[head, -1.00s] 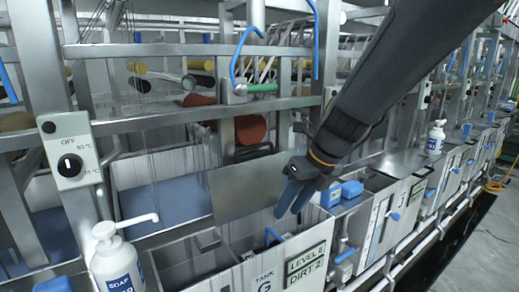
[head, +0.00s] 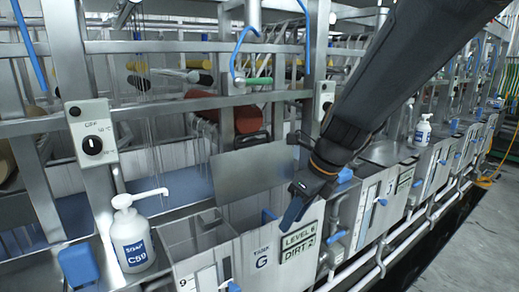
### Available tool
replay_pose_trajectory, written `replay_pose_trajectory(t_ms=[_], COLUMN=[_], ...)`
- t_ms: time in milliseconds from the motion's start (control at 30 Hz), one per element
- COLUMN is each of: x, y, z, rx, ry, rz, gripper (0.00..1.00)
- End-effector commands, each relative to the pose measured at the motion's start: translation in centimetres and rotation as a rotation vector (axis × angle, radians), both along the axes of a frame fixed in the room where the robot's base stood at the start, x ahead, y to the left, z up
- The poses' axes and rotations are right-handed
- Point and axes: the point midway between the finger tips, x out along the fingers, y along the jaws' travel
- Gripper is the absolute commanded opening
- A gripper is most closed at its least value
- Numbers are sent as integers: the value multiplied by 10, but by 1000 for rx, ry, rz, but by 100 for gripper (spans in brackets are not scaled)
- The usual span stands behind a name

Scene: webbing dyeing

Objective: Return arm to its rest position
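My arm (head: 395,85) reaches in from the upper right of the head view, slanting down to the left. My gripper (head: 294,215) has blue fingers that point down, over the rim area of tank G (head: 262,252), just above its "LEVEL / DIRT 2" sign (head: 298,245). The fingers overlap from this angle, so I cannot see whether there is a gap between them. No held object is visible.
A soap bottle (head: 131,240) stands at the left on the tank edge, with a blue item (head: 78,265) beside it. A metal plate (head: 250,168) leans behind the tank. A knob box (head: 92,132) is on the frame post.

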Motion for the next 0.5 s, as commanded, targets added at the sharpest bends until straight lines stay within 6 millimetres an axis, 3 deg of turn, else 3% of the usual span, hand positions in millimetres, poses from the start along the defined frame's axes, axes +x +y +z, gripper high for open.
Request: replay_pose_trajectory(t_ms=[267,500], x=[-16,-43], y=[-22,-54], z=[-39,-91], rx=[-128,-292], ry=[-72,-157], rz=[349,917], gripper=[33,33])
